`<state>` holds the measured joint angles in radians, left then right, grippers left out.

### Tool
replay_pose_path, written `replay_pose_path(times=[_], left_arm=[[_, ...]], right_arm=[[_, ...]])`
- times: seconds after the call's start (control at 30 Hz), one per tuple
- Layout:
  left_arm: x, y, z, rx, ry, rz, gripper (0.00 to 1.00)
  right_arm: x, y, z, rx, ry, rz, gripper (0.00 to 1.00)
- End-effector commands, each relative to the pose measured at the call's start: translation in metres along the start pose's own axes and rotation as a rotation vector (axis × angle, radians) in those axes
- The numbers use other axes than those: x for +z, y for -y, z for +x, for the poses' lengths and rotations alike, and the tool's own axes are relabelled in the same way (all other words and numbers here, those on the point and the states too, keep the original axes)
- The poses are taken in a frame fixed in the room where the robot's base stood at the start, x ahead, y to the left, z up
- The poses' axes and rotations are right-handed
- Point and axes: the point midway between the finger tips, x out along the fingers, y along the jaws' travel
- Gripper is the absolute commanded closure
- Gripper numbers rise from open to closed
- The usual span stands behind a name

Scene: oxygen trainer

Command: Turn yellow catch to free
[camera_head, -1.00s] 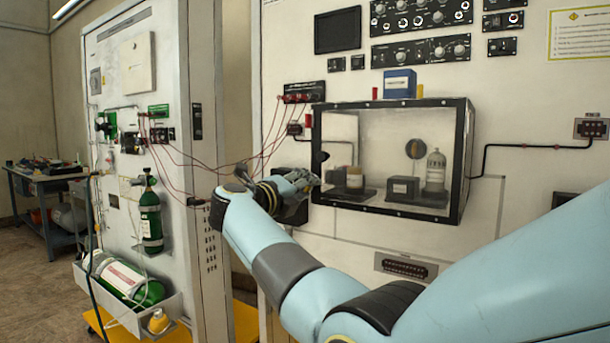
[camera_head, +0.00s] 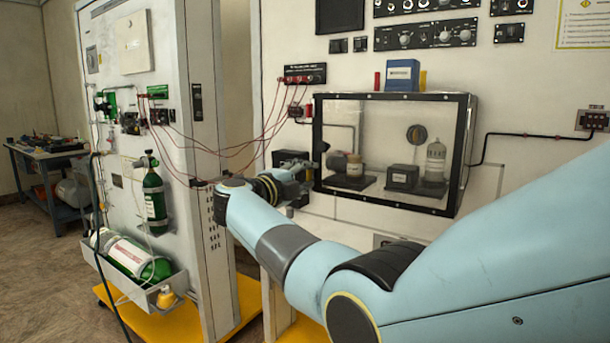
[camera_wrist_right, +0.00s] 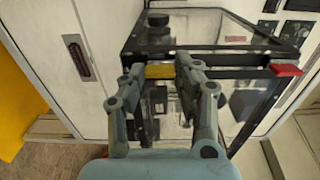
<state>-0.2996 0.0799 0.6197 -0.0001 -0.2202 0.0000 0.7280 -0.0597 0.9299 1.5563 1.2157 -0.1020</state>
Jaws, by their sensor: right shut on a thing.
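The yellow catch (camera_wrist_right: 159,71) is a short yellow bar on the black frame edge of the clear-walled box, seen in the right wrist view. My right gripper (camera_wrist_right: 160,67) has a finger at each end of the bar and is shut on it. In the head view my right gripper (camera_head: 306,172) is at the left edge of the clear box (camera_head: 467,150), and the catch is hidden there behind the gripper. The bar lies along the frame edge in the wrist view. My left gripper is not in view.
A red tab (camera_wrist_right: 285,69) sits farther along the same frame edge. A blue block (camera_head: 402,74) stands on the box. Thin red cables (camera_head: 240,150) hang left of my right gripper. A panel with a green cylinder (camera_head: 154,195) stands at the left.

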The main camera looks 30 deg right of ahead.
Motion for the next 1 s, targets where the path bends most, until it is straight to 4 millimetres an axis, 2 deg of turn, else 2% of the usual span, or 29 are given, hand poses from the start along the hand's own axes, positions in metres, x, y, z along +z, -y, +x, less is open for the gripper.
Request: replay_pose_path(times=[0.3,0.33,0.5,0.77,0.87,1.0], left_arm=[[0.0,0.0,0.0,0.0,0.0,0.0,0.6],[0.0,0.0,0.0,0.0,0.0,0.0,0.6],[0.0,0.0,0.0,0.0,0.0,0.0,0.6],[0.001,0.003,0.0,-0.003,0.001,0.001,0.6],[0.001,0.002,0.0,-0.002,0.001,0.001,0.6],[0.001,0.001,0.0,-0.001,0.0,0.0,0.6]], right_arm=[[0.001,0.0,-0.001,0.001,0.003,-0.002,1.0],[0.001,0.0,-0.001,0.001,0.003,-0.001,0.66],[0.001,0.0,0.0,0.001,0.002,-0.001,0.46],[0.0,0.0,-0.001,0.0,0.001,0.0,0.46],[0.001,-0.001,-0.01,0.002,0.003,-0.001,0.46],[0.001,-0.002,-0.035,0.004,0.004,0.001,0.46]])
